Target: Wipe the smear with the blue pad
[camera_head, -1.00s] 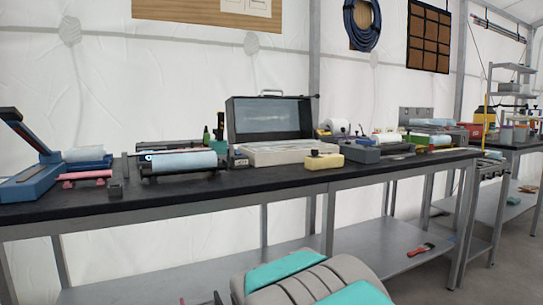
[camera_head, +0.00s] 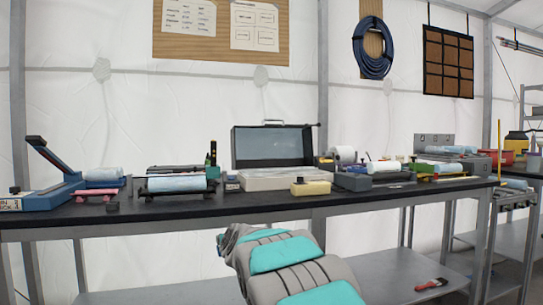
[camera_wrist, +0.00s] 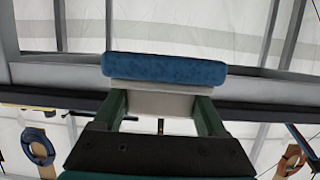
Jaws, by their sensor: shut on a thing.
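The blue pad (camera_wrist: 164,69) shows in the wrist view, with a pale block (camera_wrist: 162,102) attached along its lower side. My gripper (camera_wrist: 161,104) is shut on this pale block, one green finger at each side. The pad sits across and beyond the fingertips. A grey bench edge or frame lies behind the pad in that view; I cannot tell whether they touch. In the head view my arm rises at the bottom middle, and my gripper and the pad are not seen there. I cannot make out a smear in either view.
A long black-topped bench (camera_head: 300,205) carries a blue device (camera_head: 52,188), a roller unit (camera_head: 178,184), an open case (camera_head: 272,158), a yellow block (camera_head: 310,188) and other tools. Bare black top shows along its front edge. A red brush (camera_head: 432,284) lies on the lower shelf.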

